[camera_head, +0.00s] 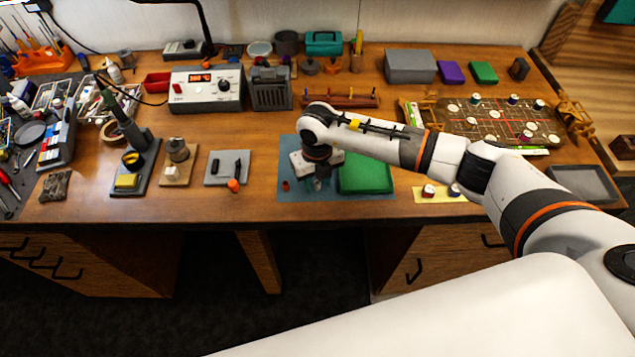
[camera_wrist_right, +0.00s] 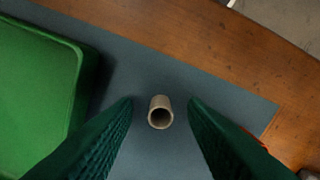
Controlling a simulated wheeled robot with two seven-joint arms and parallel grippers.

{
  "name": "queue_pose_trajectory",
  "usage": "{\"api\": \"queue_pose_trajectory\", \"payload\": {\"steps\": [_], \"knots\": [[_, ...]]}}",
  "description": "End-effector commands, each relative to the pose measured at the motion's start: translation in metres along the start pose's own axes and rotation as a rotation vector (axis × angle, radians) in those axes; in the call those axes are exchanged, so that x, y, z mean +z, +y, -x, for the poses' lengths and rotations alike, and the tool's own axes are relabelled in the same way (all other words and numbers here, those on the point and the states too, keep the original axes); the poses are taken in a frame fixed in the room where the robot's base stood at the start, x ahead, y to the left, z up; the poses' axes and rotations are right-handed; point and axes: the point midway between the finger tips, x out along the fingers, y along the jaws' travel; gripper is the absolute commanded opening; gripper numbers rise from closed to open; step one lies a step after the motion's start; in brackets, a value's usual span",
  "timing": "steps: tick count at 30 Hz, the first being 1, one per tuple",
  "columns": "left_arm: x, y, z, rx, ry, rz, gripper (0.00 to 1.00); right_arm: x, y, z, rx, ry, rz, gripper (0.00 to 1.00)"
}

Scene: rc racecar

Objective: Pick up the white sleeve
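The white sleeve (camera_wrist_right: 160,112) looks like a small pale beige tube in the right wrist view. It stands upright on the grey-blue mat (camera_wrist_right: 190,75), and I look down into its open end. My right gripper (camera_wrist_right: 160,115) is open, with one dark green fingertip on each side of the sleeve and a gap on both sides. In the head view my right gripper (camera_head: 318,183) is low over the mat beside the green tray, and I cannot make out the sleeve there. My left gripper is not in view.
The green tray (camera_head: 366,173) lies on the mat close to my right gripper; it also fills the left of the wrist view (camera_wrist_right: 35,90). A small red part (camera_head: 285,186) lies to the gripper's left. A rack (camera_head: 340,101) stands behind. The table's front edge is near.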

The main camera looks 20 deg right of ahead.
Motion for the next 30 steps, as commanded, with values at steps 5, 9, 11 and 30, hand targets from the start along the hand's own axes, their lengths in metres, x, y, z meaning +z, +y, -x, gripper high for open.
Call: {"api": "queue_pose_trajectory", "payload": {"steps": [5,9,11,30], "knots": [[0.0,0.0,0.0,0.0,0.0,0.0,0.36,0.0,0.0,0.0,0.0,0.0,0.0,0.18],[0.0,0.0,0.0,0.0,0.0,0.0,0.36,0.0,0.0,0.001,0.0,0.0,0.0,0.0],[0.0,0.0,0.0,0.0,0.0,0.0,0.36,0.0,0.0,0.001,0.0,0.0,0.0,0.0],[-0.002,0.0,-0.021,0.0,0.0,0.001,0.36,-0.001,0.0,0.054,0.0,0.007,0.003,0.0]]}}
